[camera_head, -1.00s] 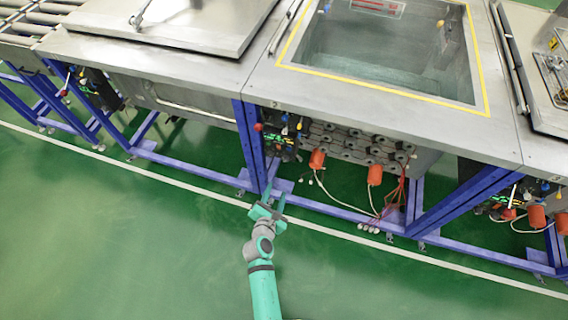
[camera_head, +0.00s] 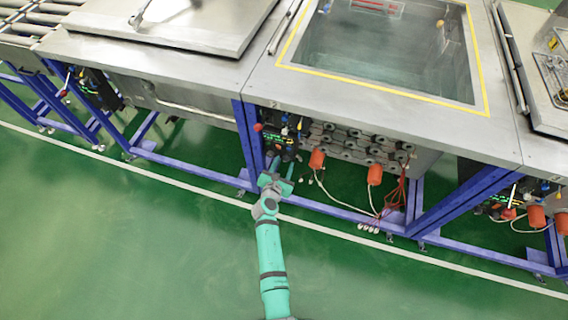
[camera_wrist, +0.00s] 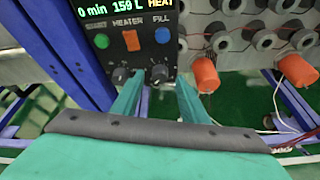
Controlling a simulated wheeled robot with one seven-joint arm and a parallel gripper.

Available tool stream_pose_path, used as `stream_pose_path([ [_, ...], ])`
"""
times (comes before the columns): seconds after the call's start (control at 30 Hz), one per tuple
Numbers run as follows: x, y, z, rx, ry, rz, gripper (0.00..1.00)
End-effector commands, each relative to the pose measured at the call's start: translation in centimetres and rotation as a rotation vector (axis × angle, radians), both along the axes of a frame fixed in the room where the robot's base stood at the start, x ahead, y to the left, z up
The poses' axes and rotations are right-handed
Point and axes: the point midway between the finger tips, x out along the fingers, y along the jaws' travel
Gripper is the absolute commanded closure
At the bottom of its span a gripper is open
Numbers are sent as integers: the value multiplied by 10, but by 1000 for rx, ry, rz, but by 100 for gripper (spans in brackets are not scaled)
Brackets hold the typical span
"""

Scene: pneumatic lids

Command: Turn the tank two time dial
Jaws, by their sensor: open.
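The tank two control panel (camera_head: 280,142) hangs below the tank marked 2, beside a blue leg. In the wrist view its display (camera_wrist: 125,9) reads "0 min 159 L HEAT". Below are a green button, an orange switch and a blue button. Two dark dials sit at the panel's bottom, a left dial (camera_wrist: 121,76) and a right dial (camera_wrist: 159,73). I cannot read which is the time dial. My gripper (camera_head: 282,170) is open in front of the panel. In the wrist view its fingers (camera_wrist: 160,84) stand either side of the right dial; contact cannot be told.
Orange cylinders (camera_wrist: 205,74) with white cables hang just right of the panel. The blue leg (camera_wrist: 75,50) stands close on the left. A blue lower rail (camera_head: 330,208) runs along the floor. The green floor in front is clear.

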Motion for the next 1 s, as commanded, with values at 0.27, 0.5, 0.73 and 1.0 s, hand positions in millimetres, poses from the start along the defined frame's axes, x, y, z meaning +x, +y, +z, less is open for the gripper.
stream_pose_path([
  [0.27, 9, -3, -4, 0, 0, 1, 60],
  [0.5, 9, -3, -4, 1, -1, 1, 74],
  [0.73, 9, -3, -4, 2, 0, 1, 100],
  [1.0, 8, -4, -4, 50, -15, -2, 100],
])
